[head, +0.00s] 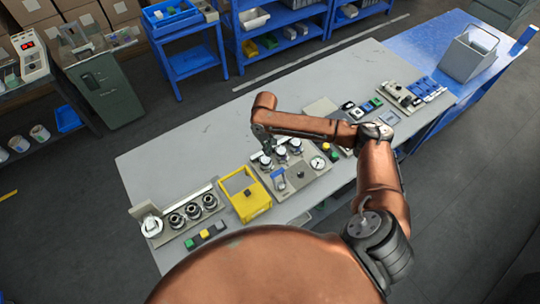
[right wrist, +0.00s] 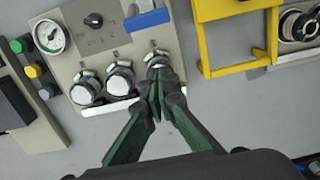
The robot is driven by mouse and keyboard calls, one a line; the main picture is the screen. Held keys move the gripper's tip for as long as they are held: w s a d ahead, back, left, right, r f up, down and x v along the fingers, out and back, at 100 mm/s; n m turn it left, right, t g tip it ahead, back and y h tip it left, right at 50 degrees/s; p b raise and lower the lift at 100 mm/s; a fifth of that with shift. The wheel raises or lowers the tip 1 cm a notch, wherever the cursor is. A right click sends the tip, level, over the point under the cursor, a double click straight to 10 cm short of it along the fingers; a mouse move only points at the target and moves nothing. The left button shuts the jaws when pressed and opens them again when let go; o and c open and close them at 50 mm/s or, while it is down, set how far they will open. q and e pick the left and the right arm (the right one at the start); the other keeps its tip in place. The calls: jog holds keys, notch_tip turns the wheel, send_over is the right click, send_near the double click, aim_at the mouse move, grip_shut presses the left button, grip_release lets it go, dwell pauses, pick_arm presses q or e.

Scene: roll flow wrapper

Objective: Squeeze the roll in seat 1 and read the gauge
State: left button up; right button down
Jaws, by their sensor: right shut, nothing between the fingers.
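A grey fixture plate (right wrist: 100,48) holds a row of three seats with white-topped rolls. In the right wrist view the rolls are the end roll by my gripper (right wrist: 157,61), the middle roll (right wrist: 121,80) and the far roll (right wrist: 86,89). Seat numbers are too small to read. A round white-faced gauge (right wrist: 48,36) sits at the plate's corner; it also shows in the head view (head: 317,162), its reading not legible. My right gripper (right wrist: 156,92) is shut and empty, its fingertips beside or over the end roll; contact is unclear. My left gripper is not in view.
A yellow bin (head: 251,206) stands left of the plate. Farther left is another fixture (head: 172,232) with several dark rings. Buttons (right wrist: 34,71), a black knob (right wrist: 94,20) and a blue part (right wrist: 148,20) are near. The back left of the table (head: 190,150) is clear.

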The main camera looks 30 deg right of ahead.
jog(key=f, duration=0.8)
jog(key=shift+s+f+p, duration=0.1)
jog(key=shift+s+p, duration=0.2)
jog(key=shift+p, duration=0.05)
pick_arm(q)
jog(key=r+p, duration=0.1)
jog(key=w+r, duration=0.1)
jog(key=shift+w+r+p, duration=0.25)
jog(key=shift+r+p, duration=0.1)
jog(key=shift+p, duration=0.05)
pick_arm(e)
jog(key=s, duration=0.2)
jog(key=s+r, duration=0.1)
jog(key=shift+s+d+r, duration=0.1)
jog(key=shift+s+d, duration=0.1)
jog(key=shift+s, duration=0.15)
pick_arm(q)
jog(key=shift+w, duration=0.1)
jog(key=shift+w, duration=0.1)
